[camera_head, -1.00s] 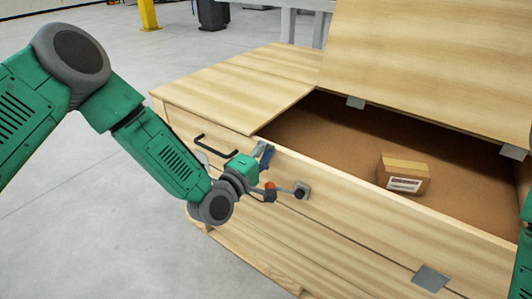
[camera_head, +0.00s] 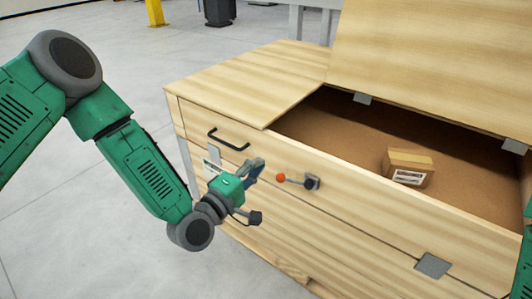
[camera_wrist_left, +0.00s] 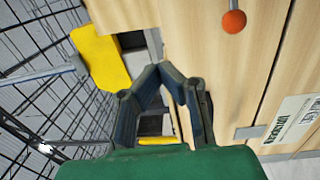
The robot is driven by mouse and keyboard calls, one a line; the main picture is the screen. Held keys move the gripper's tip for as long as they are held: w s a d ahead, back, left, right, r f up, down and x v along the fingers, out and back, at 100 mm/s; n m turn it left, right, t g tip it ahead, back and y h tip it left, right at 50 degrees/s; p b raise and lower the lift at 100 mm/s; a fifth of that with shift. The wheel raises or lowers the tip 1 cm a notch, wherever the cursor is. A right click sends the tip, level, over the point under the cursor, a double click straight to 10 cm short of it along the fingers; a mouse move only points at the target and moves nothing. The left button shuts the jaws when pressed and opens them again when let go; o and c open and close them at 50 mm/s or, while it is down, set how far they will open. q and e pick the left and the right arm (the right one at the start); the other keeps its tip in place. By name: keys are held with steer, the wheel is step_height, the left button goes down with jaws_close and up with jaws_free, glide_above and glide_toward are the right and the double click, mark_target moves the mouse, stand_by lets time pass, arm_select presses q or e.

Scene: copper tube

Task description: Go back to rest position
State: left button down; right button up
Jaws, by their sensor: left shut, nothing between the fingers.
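My left gripper (camera_head: 254,170) is in front of the wooden chest (camera_head: 350,210), to the left of a lever with an orange-red knob (camera_head: 281,178). It is apart from the lever, and its fingers are shut with nothing between them. In the left wrist view, the fingers (camera_wrist_left: 158,72) come together near the middle and the knob (camera_wrist_left: 234,21) shows at the upper right. My right gripper is out of view; only a sliver of my right arm shows at the right edge of the head view.
The chest's large lid (camera_head: 440,60) stands open. A cardboard box (camera_head: 408,168) lies inside. A black handle (camera_head: 228,139) is on the front at left. The wrist view shows a wire mesh (camera_wrist_left: 40,80) and a yellow part (camera_wrist_left: 100,55). Grey floor lies clear at left.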

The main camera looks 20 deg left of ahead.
arm_select(q)
steer(key=s+a+f+m+g+y+p, duration=0.1)
steer(key=s+f+m+g+p, duration=0.1)
steer(key=s+f+m+g, duration=0.5)
steer(key=s+f+m+g+y+p, duration=0.1)
steer(key=s+f+m+g+p, duration=0.3)
steer(key=s, duration=0.6)
steer(key=s+a+f+m+g+y, duration=0.1)
steer(key=s+a+g+y, duration=0.1)
steer(key=s+a, duration=0.3)
steer(key=s+a+f+m+g+y+p, duration=0.1)
steer(key=s+a+g, duration=0.3)
steer(key=s, duration=0.6)
steer(key=a+m+y, duration=0.1)
steer(key=a, duration=0.1)
steer(key=shift+s+a+f+y, duration=0.2)
steer(key=shift+s+a+y, duration=0.1)
steer(key=shift+s+y, duration=0.1)
steer(key=shift+d, duration=0.2)
steer(key=shift+w+a, duration=0.1)
steer(key=shift+a, duration=0.1)
